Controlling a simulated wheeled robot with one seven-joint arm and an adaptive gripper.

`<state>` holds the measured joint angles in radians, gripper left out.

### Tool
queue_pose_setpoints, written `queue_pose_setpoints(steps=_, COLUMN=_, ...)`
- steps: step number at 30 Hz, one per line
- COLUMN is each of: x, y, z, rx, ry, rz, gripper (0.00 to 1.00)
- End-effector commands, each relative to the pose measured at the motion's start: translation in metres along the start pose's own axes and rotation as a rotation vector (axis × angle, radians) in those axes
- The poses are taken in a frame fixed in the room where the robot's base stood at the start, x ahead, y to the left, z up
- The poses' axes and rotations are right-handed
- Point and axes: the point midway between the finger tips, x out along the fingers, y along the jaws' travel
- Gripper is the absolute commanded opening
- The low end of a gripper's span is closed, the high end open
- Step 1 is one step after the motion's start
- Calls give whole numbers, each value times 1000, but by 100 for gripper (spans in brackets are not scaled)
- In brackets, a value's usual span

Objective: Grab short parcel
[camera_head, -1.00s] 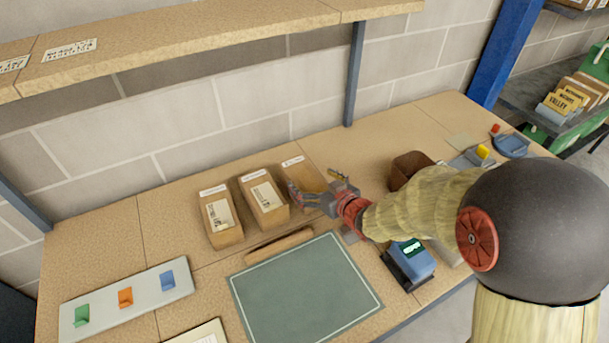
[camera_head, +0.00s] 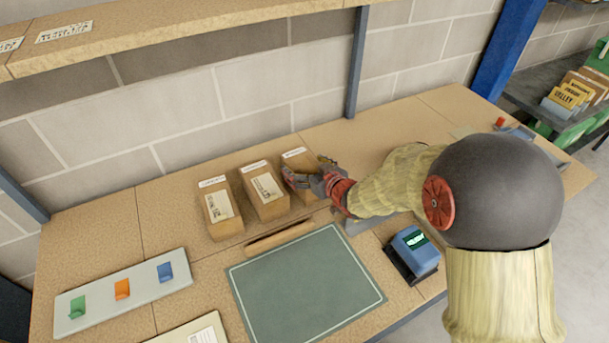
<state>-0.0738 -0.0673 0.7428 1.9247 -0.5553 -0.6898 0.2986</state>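Three brown cardboard parcels stand in a row at the back of the bench. The left parcel (camera_head: 220,222) and the middle parcel (camera_head: 265,205) each carry a white label on the front and a small one on top. The right parcel (camera_head: 299,162) is partly hidden behind my gripper (camera_head: 306,171). I cannot tell clearly which parcel is shortest. My gripper is open, with its fingers apart, right at the front and right side of the right parcel. Whether the fingers touch it cannot be told.
A brown bar (camera_head: 279,237) and a green mat (camera_head: 305,290) lie in front of the parcels. A blue device (camera_head: 415,249) stands right of the mat. A board with coloured holders (camera_head: 100,308) lies at left. A shelf (camera_head: 180,35) overhangs the back.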

Motion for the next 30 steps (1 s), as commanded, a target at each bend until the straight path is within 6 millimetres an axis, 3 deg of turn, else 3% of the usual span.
queue_pose_setpoints(steps=30, x=0, y=0, z=0, rx=-1, ry=0, rz=0, gripper=23)
